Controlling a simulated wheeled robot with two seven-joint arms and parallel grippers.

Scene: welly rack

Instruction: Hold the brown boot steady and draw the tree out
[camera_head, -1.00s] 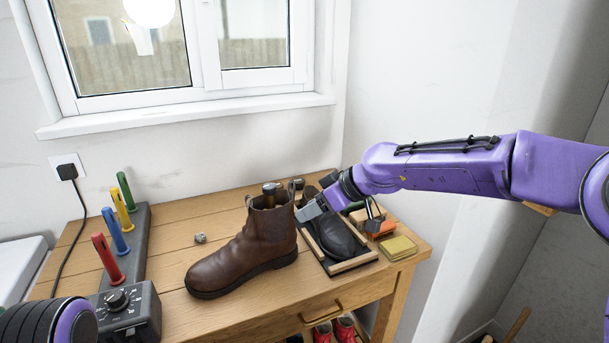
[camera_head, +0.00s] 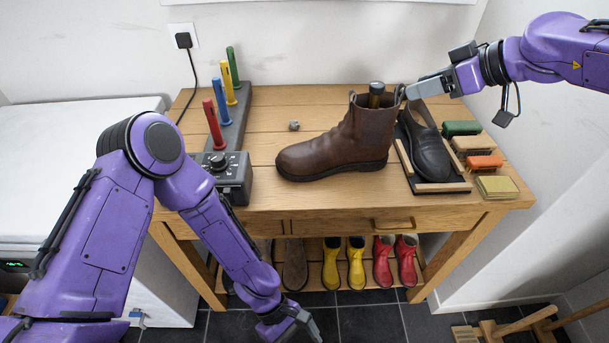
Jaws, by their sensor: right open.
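The brown boot (camera_head: 335,148) stands upright on the wooden table, toe to the left. The tree's dark knob with a brass-coloured band (camera_head: 376,93) sticks up from the boot's opening; the rest of it is hidden inside. My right gripper (camera_head: 412,92) comes in from the right. It is open, with its fingertips close beside the back of the boot's top; I cannot tell whether they touch it. My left gripper (camera_head: 295,328) hangs low in front of the table, well below the boot, and I cannot make out its jaws.
A black shoe (camera_head: 427,148) sits in a wood-edged tray (camera_head: 442,187) right of the boot, with brushes and sponges (camera_head: 485,162) beyond. A dryer with coloured pegs (camera_head: 228,170) stands left. Red and yellow wellies (camera_head: 357,262) are below. A small grey lump (camera_head: 294,126) lies behind the toe.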

